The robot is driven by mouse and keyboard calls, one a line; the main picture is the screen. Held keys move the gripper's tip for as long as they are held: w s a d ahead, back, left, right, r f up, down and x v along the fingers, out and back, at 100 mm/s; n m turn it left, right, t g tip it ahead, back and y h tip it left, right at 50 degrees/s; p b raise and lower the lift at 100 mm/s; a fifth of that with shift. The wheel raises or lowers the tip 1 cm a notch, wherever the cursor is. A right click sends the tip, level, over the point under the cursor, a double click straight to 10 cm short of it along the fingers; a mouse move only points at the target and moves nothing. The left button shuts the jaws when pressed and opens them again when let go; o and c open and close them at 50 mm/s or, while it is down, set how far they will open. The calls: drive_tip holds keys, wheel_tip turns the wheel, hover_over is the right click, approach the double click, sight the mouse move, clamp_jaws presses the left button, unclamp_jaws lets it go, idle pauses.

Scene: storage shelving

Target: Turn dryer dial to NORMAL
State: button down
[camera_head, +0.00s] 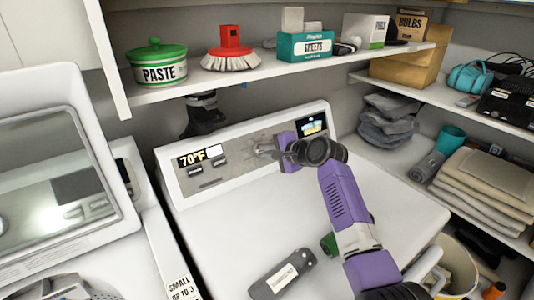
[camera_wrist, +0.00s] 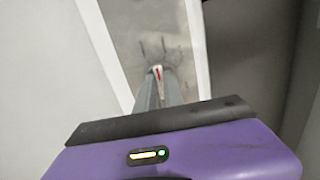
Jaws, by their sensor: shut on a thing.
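The dryer (camera_head: 225,225) is white, with a raised control panel (camera_head: 178,187) along its back. My gripper (camera_head: 264,150) is at the middle of this panel, reaching in from the right. In the wrist view my gripper (camera_wrist: 158,88) has its fingers closed together on the small dial (camera_wrist: 157,72), which shows a red mark at the fingertips. The fingers hide most of the dial, and the lettering around it is too small and blurred to read, so I cannot tell which setting it points to.
A display reading 70°F (camera_head: 197,156) is on the panel's left, a small screen (camera_head: 312,125) on its right. A shelf above holds a PASTE pot (camera_head: 158,70), a red brush (camera_head: 231,55) and a teal SHEETS box (camera_head: 305,46).

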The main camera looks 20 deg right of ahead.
drive_tip(key=n, duration=0.1)
drive_tip(key=n+b, duration=0.1)
drive_tip(key=n, duration=0.2)
drive_tip(key=shift+f+n, duration=0.25)
drive_tip(key=shift+n, duration=0.15)
drive_tip(key=shift+s, duration=0.1)
drive_tip(key=c, duration=1.5)
unclamp_jaws()
drive_tip(key=shift+o, duration=0.2)
drive_tip(key=shift+r, duration=0.1)
drive_tip(key=v, duration=0.7)
drive_tip(key=shift+s+r+b, duration=0.2)
drive_tip(key=shift+s+b, duration=0.05)
drive_tip(key=shift+b, duration=0.2)
drive_tip(key=shift+d, duration=0.1)
